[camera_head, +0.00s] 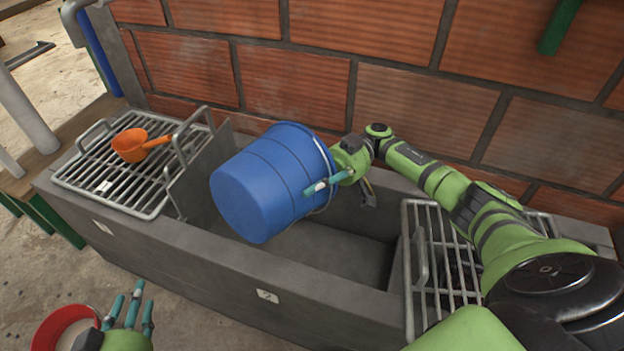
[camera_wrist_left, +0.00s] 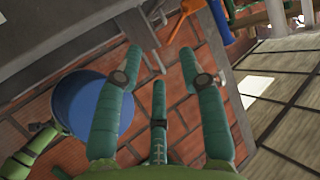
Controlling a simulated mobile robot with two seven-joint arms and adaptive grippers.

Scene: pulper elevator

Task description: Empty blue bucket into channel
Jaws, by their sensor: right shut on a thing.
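The blue bucket (camera_head: 262,190) is tilted on its side above the concrete channel (camera_head: 340,252), its base toward the left and its rim toward the right. My right gripper (camera_head: 330,182) is shut on the bucket at its rim. The bucket's inside is hidden in the head view. My left gripper (camera_head: 133,308) is low at the bottom left with its fingers spread, open and empty, apart from the bucket. The left wrist view shows its spread fingers (camera_wrist_left: 165,75) with the bucket (camera_wrist_left: 92,105) beyond them.
An orange scoop (camera_head: 135,146) lies on the left metal grate (camera_head: 110,175). Another grate (camera_head: 440,255) covers the channel's right part. A brick wall (camera_head: 400,100) stands close behind. A red bucket (camera_head: 62,328) is on the floor beside my left gripper.

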